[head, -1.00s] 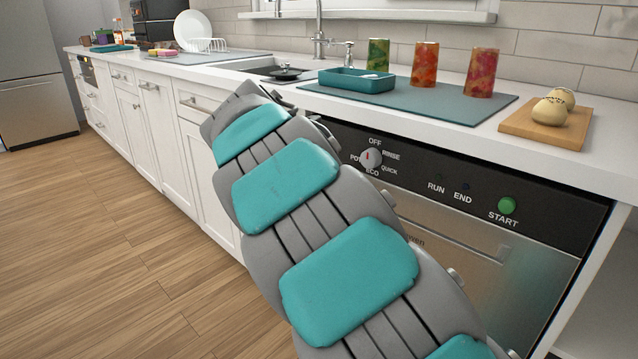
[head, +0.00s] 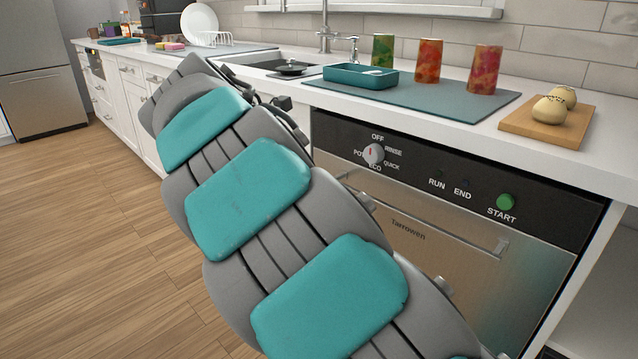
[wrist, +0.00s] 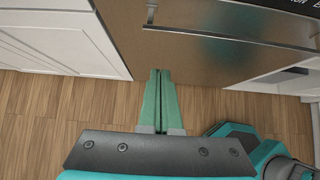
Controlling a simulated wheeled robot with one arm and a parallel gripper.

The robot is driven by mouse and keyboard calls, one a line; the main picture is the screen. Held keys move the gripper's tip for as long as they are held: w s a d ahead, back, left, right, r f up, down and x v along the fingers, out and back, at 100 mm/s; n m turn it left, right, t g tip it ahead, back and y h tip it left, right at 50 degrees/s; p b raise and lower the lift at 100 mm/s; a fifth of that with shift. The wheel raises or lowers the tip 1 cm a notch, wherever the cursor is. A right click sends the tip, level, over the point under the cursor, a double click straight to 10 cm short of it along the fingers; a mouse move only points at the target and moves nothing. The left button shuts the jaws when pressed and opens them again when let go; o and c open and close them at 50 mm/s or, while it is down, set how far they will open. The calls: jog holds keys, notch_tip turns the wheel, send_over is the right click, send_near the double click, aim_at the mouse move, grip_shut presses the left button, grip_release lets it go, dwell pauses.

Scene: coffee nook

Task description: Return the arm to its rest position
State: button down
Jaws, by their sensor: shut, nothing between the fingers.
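My gripper (wrist: 160,77) shows in the wrist view with its two green fingers pressed together and nothing between them. It points toward the lower front of the dishwasher, above the wood floor. In the head view my grey and teal arm crosses the middle of the picture, and the gripper itself is hidden. The dishwasher (head: 455,237) stands beyond the arm with its door closed; its front also shows in the wrist view (wrist: 200,50). Its dial (head: 373,154) and green START button (head: 506,202) are in plain sight.
The counter holds a teal tray (head: 360,77), several patterned cups (head: 429,61) on a grey mat (head: 440,101), and a wooden board (head: 545,125) with pale rounded objects. A sink (head: 285,66) lies behind. The wood floor (head: 80,230) at left is clear.

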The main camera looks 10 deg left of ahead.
jog(key=s+d+f+m+g, duration=0.25)
jog(key=s+d+m, duration=0.45)
jog(key=d, duration=0.4)
jog(key=s+d+f+m+g, duration=0.1)
jog(key=s+d+m+g, duration=0.2)
jog(key=s+d+m, duration=0.7)
jog(key=s+d+f+m+g+y, duration=0.1)
jog(key=s+f+m, duration=0.4)
jog(key=s, duration=0.5)
jog(key=s+d+f+m+g+y, duration=0.2)
jog(key=s+f+m, duration=0.4)
jog(key=s+f, duration=0.3)
jog(key=shift+s+d+f+y, duration=0.35)
jog(key=shift+s+d+y, duration=0.35)
jog(key=shift+s+y, duration=0.5)
